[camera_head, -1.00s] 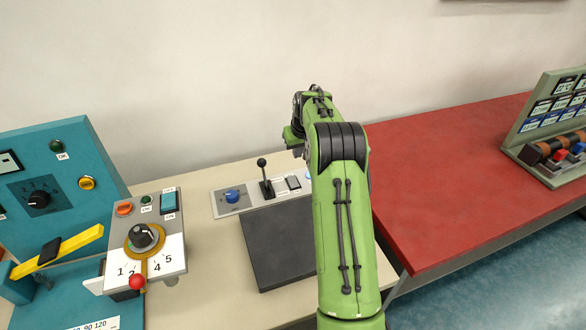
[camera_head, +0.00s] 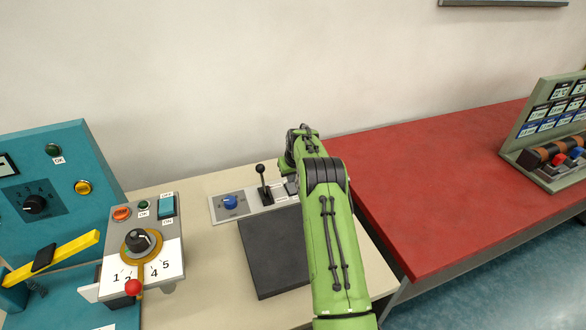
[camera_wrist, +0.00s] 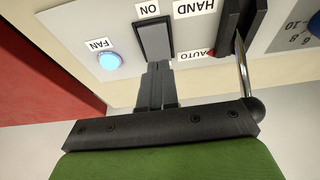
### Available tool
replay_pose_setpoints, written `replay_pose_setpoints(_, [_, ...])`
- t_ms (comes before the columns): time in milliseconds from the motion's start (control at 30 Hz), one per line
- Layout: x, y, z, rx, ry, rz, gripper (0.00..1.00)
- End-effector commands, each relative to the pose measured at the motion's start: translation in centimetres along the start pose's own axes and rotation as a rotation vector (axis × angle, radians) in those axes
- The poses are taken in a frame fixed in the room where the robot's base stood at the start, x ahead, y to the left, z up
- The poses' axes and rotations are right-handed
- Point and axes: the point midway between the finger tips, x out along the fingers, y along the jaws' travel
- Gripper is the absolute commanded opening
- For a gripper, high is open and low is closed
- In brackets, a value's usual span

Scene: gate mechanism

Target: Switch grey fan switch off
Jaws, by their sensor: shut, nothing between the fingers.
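The grey fan switch (camera_wrist: 154,38) is a dark grey rocker on a light panel, with an ON label (camera_wrist: 150,9) at one end. A round lamp (camera_wrist: 109,61) under the FAN label (camera_wrist: 100,44) glows blue. My gripper (camera_wrist: 157,66) is shut and empty, its fingertips at the near end of the switch; I cannot tell whether they touch it. In the head view the switch (camera_head: 291,187) shows partly beside my green arm, which hides the lamp and my fingers.
A black lever (camera_head: 262,180) stands close beside the switch, and a blue knob (camera_head: 230,202) lies further left. A dark plate (camera_head: 268,250) lies in front. A grey control box (camera_head: 150,265) is at left, a red table (camera_head: 440,190) at right.

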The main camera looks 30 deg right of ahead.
Motion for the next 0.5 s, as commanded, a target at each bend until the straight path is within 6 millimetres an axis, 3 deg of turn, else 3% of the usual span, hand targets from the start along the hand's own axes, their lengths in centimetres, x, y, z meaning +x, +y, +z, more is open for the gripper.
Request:
replay_pose_setpoints(167, [1.8,0.0,0.4,-0.001,0.0,0.0,0.0])
replay_pose_setpoints(500, [1.9,0.0,0.4,-0.001,0.0,0.0,0.0])
